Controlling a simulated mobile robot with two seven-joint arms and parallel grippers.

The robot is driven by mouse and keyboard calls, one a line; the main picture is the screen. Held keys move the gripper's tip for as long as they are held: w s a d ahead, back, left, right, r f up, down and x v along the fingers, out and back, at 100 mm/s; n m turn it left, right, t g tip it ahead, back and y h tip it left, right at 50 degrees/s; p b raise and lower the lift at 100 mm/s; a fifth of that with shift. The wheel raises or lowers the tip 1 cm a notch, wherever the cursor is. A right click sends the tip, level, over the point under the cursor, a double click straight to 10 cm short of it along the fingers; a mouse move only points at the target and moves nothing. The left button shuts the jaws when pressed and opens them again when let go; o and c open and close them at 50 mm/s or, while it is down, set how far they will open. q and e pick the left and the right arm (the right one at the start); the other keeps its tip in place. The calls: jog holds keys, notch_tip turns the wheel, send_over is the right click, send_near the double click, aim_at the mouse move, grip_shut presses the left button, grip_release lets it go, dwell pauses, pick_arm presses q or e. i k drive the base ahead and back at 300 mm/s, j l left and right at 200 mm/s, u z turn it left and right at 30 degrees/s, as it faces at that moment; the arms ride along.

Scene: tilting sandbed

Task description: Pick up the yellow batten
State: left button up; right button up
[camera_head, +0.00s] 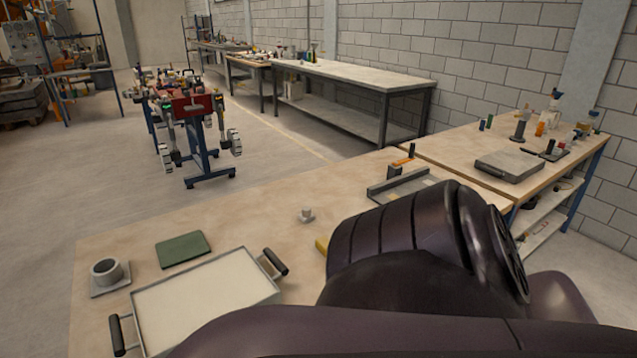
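A small yellow piece (321,245), likely an end of the yellow batten, shows on the wooden table at the left edge of my dark arm. The rest of it is hidden behind the arm. My large dark arm links fill the lower right and cover much of the table. Neither of my grippers is in view.
A sand-filled tray (246,252) with two black handles lies at the front left. Near it are a grey cup on a plate (107,271), a green pad (183,249) and a small grey knob (307,214). A grey metal channel (397,187) lies farther back. Bare tabletop lies behind the knob.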

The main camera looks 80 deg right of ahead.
aim_at(321, 244)
jog(key=i+z, duration=0.15)
jog(key=z, duration=0.25)
jog(key=i+j+z, duration=0.1)
jog(key=z, duration=0.35)
jog(key=j+z, duration=0.2)
jog(key=z, duration=0.2)
jog(key=i+j, duration=0.05)
